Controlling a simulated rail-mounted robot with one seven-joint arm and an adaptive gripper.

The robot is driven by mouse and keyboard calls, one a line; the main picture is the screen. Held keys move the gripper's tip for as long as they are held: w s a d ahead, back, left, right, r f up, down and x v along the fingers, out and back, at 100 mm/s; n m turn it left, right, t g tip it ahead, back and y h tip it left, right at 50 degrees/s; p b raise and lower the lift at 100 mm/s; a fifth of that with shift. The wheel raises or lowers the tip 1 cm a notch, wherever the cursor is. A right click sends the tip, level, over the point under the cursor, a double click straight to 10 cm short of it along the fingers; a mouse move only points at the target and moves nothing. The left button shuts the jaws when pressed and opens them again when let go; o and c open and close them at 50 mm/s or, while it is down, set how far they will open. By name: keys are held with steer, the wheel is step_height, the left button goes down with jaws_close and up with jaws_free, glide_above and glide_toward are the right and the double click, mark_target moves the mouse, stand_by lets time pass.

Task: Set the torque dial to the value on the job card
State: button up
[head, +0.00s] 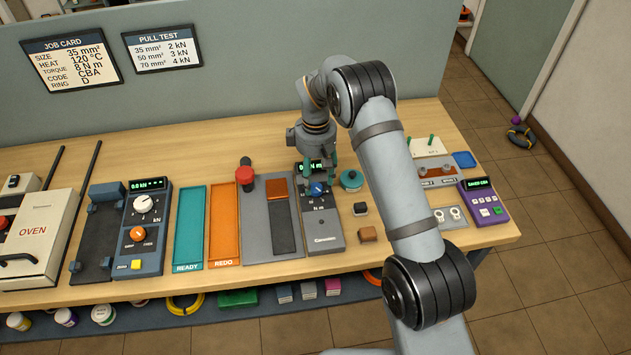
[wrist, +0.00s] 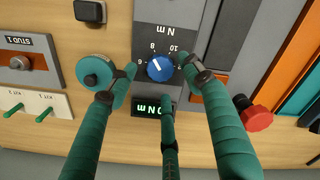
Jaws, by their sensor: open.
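The job card (head: 71,62) on the back panel reads torque 8 N m. The torque dial is a blue knob (head: 317,189) on a grey tester (head: 322,226); it also shows in the wrist view (wrist: 160,68), with 6, 8 and 10 printed around it. Its exact pointer setting is too small to read surely. The tester's green display (wrist: 152,106) is partly hidden by a finger; a 0 and N m show. My gripper (head: 316,170) is open above the dial, its teal fingers (wrist: 160,76) spread around the knob. Contact cannot be told.
A teal round knob (head: 351,180) stands just right of the tester. A red knob (head: 244,174) and grey press plate are at its left. The oven (head: 38,237) is at far left, a purple device (head: 484,202) at far right.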

mark_target(316, 187)
steer(key=shift+f+p, duration=0.3)
steer(key=shift+f, duration=1.2)
steer(key=shift+c, duration=0.6)
steer(key=c, duration=1)
